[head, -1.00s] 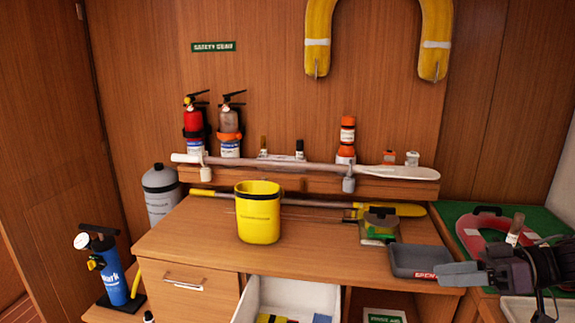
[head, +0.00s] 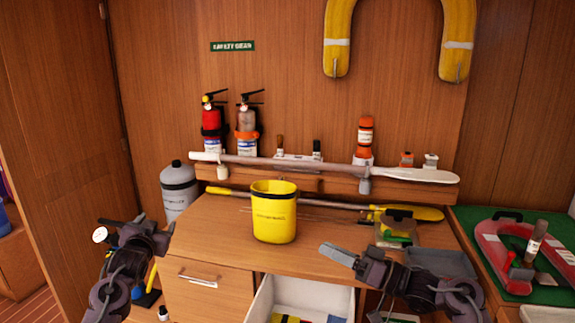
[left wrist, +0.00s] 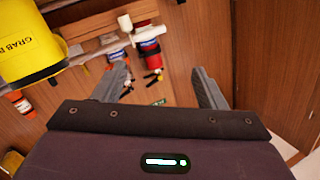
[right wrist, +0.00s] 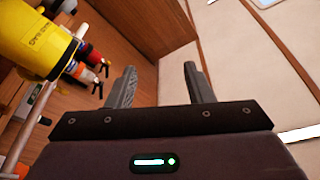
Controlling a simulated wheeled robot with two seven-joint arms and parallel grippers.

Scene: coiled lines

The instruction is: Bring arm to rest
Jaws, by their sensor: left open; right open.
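My left gripper (head: 135,232) is at the lower left of the head view, in front of the desk's left side. In the left wrist view its two fingers (left wrist: 160,88) stand apart with nothing between them. My right gripper (head: 345,257) is in front of the desk at the right, over the open drawer's right side. In the right wrist view its fingers (right wrist: 158,85) are apart and empty. A yellow bucket (head: 274,215) stands upright on the desk between the two grippers, touching neither.
The desk (head: 215,235) has an open white drawer (head: 262,302) at its front. A grey tray (head: 440,262) and a clear box (head: 395,232) lie near the right gripper. Paddles (head: 330,170), fire extinguishers (head: 212,122) and a grey cylinder (head: 179,190) are behind. A green mat (head: 490,225) lies right.

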